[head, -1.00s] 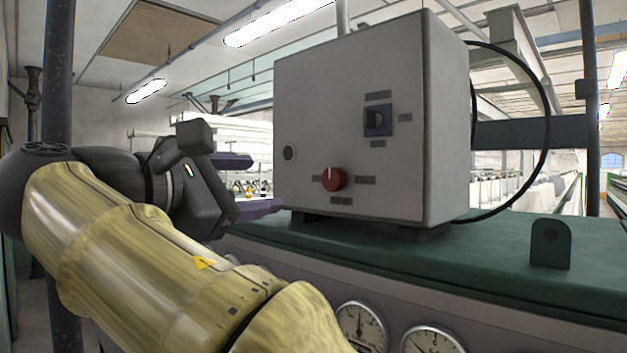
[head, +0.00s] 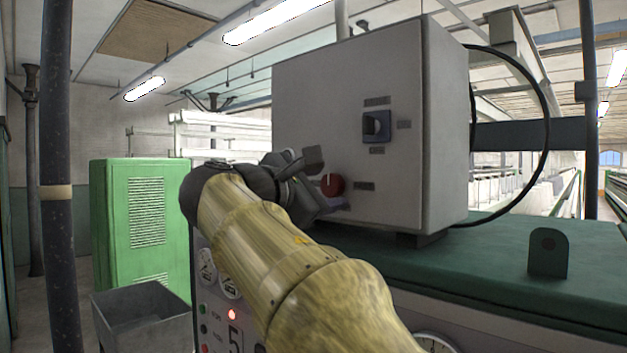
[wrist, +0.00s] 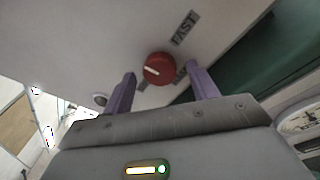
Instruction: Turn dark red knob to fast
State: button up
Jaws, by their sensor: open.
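The dark red knob (head: 333,185) sits low on the front of a grey control box (head: 330,90). In the wrist view the knob (wrist: 159,68) has a white pointer line aimed to the left, away from the label marked FAST (wrist: 185,27). Other labels beside the knob are partly hidden. My gripper (wrist: 160,88) is open, its two purple fingers either side of the knob's lower part in the picture. I cannot tell whether they touch it. In the head view my gripper (head: 325,182) is just left of the knob and hides part of its surroundings.
A blue-black switch (head: 377,126) is above and right of the knob. The box stands on a green top (head: 480,260) with an upright bracket (head: 548,252). A black cable (head: 546,130) loops at right. A green cabinet (head: 112,230) and grey bin (head: 145,320) are at left.

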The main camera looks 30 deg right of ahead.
jog(key=shift+w+d, duration=0.25)
jog(key=shift+d, duration=0.35)
jog(key=c, duration=1)
